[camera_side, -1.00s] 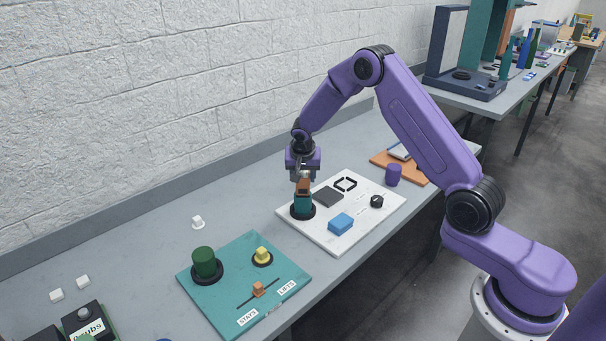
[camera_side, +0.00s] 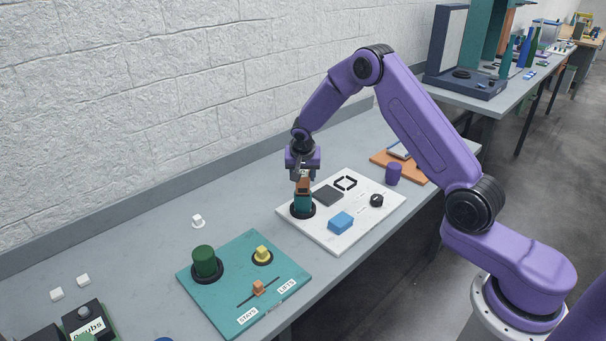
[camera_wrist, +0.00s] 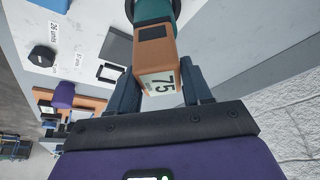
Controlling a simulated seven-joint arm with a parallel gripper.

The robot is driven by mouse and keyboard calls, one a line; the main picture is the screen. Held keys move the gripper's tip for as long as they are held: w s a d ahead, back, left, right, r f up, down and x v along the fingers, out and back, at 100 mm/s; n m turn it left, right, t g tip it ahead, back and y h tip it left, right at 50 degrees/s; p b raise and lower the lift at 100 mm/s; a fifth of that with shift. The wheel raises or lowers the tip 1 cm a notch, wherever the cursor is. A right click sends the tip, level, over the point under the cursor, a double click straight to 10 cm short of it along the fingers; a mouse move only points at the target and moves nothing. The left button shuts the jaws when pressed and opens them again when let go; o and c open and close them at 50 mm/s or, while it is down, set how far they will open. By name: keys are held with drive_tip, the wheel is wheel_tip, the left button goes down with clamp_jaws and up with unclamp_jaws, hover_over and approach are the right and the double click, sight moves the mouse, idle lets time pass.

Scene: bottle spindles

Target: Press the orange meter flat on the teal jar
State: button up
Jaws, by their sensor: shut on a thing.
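The orange meter (camera_side: 303,185) is between the fingers of my gripper (camera_side: 303,178), right above the teal jar (camera_side: 303,202). In the wrist view the meter (camera_wrist: 159,60) has a dark window and a face reading 75. My gripper (camera_wrist: 160,90) is shut on it, with a finger on each side. The teal jar (camera_wrist: 152,10) shows at the top of the wrist view, against the meter's far end. The jar stands upright in a black ring on the white board (camera_side: 338,244). I cannot tell whether the meter lies fully flat on it.
The white board also holds a blue block (camera_side: 341,222), a dark grey square (camera_side: 328,195), a black knob (camera_side: 377,200) and a black outline (camera_side: 345,183). A purple cylinder (camera_side: 393,174) stands behind. A teal board (camera_side: 225,312) with a green cylinder (camera_side: 204,262) lies at front left.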

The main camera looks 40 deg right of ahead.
drive_tip(key=shift+s, duration=0.1)
drive_tip(key=shift+r, duration=3.45)
drive_tip(key=shift+d, duration=0.1)
